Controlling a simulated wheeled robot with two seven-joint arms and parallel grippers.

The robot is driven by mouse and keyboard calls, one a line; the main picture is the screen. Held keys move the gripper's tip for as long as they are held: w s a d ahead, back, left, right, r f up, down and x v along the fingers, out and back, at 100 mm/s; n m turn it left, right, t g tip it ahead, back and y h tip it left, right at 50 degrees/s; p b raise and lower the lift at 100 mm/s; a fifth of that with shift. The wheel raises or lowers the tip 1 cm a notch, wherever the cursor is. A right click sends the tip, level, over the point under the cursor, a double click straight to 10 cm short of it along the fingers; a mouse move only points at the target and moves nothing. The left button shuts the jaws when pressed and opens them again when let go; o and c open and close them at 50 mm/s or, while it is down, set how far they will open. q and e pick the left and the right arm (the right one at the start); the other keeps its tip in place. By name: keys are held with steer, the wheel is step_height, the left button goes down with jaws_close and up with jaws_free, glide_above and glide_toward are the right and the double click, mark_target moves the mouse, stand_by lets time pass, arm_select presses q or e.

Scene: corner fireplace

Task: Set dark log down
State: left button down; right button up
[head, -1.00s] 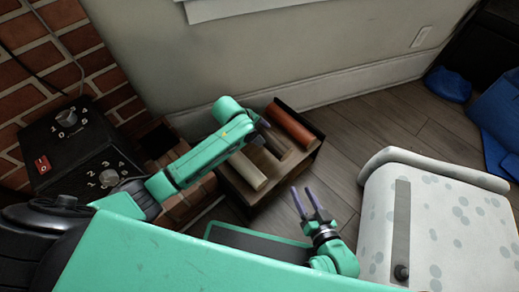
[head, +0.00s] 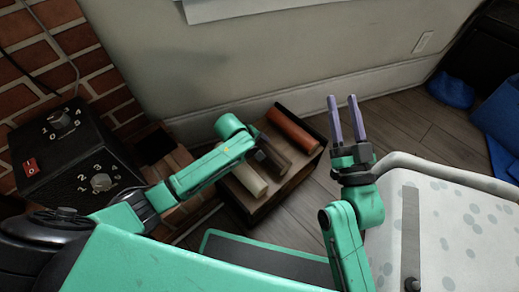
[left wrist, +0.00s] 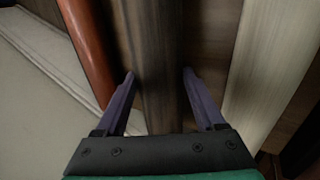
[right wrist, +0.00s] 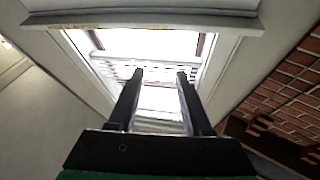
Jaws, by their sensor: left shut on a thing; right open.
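The dark log (head: 279,152) lies in or just over an open wooden box (head: 297,181), between a reddish-orange log and a pale log. My left gripper (head: 262,148) reaches down over it and is shut on it. In the left wrist view the dark log (left wrist: 158,50) runs lengthwise between the two fingers. Whether its underside touches the box floor is hidden. My right gripper (head: 343,99) is open and empty, raised to the right of the box, with fingers pointing up in the head view.
The reddish-orange log (head: 293,128) and pale log (head: 249,178) flank the dark one. A black control box (head: 70,155) with knobs stands at left by the brick wall (head: 40,50). A spotted white piece (head: 455,235) is at right. Wooden floor (head: 400,125) is clear near the wall.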

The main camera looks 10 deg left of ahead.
arm_select(q)
steer(key=shift+f+b, duration=0.35)
steer(key=shift+f, duration=0.4)
arm_select(e)
step_height(320, 180, up, 10)
steer(key=s+d+n+t+y, duration=0.1)
steer(key=t, duration=0.2)
steer(key=shift+d+y, duration=0.15)
steer(key=shift+y, duration=0.25)
arm_select(q)
steer(key=shift+c, duration=1.7)
jaws_free()
steer(key=shift+f, duration=0.2)
steer(key=shift+o, duration=0.3)
arm_select(e)
steer(key=shift+f, duration=0.1)
arm_select(q)
steer(key=shift+r, duration=0.2)
steer(key=shift+r, duration=0.1)
